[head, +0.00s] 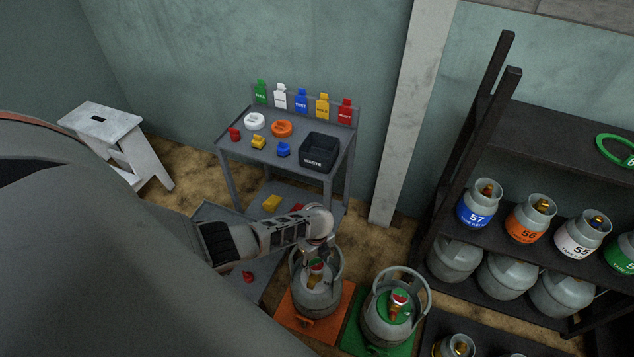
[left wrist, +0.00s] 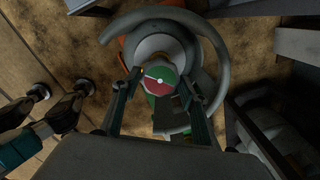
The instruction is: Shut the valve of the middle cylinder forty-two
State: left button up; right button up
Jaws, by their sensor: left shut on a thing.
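A grey gas cylinder (head: 318,300) with a collar ring stands on an orange scale (head: 330,325). Its number is not readable. On its top is a valve (head: 316,269) with a red-and-green round face, which also shows in the left wrist view (left wrist: 160,80). My left gripper (head: 317,258) reaches down inside the collar from above. Its two fingers (left wrist: 161,88) are shut on the valve from either side. A second cylinder (head: 384,322), with a green label and a red-and-green valve top, stands to the right on a green scale (head: 358,334).
A grey cart (head: 266,152) with tags, rings and a black waste box (head: 319,152) stands behind. A dark rack (head: 480,235) with numbered cylinders is at right, beyond a pale post (head: 410,110). A white step stool (head: 108,123) is at left. Another cylinder (head: 455,346) is at lower right.

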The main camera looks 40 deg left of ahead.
pick_arm(q)
jog(key=m, duration=0.4)
jog(key=shift+s+a+f+m+b, duration=0.1)
jog(key=shift+s+f+m+b, duration=0.05)
jog(key=shift+m+b, duration=0.2)
jog(key=m, duration=0.3)
jog(key=shift+b, duration=0.35)
jog(key=shift+m, duration=0.55)
pick_arm(e)
jog(key=shift+w+a, duration=0.15)
jog(key=shift+w, duration=0.3)
jog(key=shift+s, duration=0.2)
pick_arm(q)
jog(key=o, duration=1.1)
pick_arm(e)
jog(key=shift+s+a+f, duration=0.1)
jog(key=shift+a+f, duration=0.05)
pick_arm(q)
jog(key=shift+r, duration=0.2)
